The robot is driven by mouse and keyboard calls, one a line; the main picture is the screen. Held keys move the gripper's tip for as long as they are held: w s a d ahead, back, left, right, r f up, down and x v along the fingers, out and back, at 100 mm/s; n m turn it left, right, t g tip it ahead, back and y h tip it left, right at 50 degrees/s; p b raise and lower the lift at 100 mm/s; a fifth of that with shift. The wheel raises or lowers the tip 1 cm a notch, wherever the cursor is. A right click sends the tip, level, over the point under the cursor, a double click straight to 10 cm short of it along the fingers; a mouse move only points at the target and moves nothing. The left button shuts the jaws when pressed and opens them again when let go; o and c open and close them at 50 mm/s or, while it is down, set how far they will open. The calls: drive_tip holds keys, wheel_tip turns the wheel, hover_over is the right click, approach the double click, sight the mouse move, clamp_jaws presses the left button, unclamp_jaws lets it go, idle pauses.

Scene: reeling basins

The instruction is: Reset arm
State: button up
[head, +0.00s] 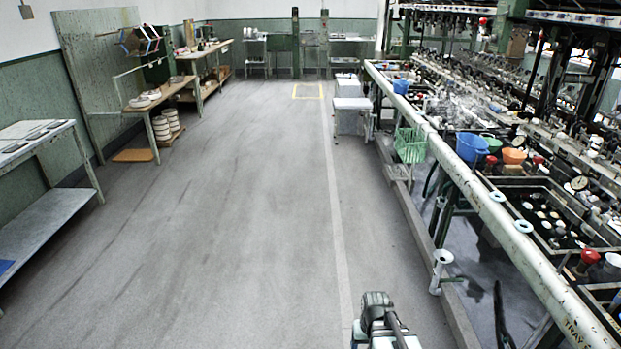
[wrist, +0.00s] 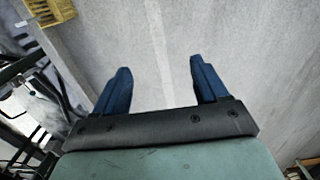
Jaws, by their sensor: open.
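My gripper (wrist: 158,82) shows in the wrist view with its two blue fingers spread wide apart. Nothing is between the fingers, and bare grey floor (wrist: 158,30) shows beyond them. In the head view, part of my arm (head: 378,318) stands at the bottom edge, over the aisle just right of the white floor line. The gripper's fingers cannot be made out in the head view. My arm touches nothing that I can see.
Reeling basins (head: 545,215) line the right, behind a long pale pipe (head: 470,185). A green basket (head: 410,146) and white stool (head: 350,115) stand beside them. A metal table (head: 45,210) is at left. The aisle floor (head: 220,200) is clear. The wrist view shows a yellow crate (wrist: 55,15).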

drive_tip(key=s+f+g, duration=0.3)
drive_tip(key=s+f, duration=0.7)
drive_tip(key=s, duration=0.4)
drive_tip(key=s+f+g, duration=0.3)
drive_tip(key=s+f, duration=0.6)
drive_tip(key=s, duration=0.6)
drive_tip(key=shift+d+f+g, duration=0.15)
drive_tip(key=shift+f+g, duration=0.15)
drive_tip(key=shift+f, duration=0.05)
idle(0.3)
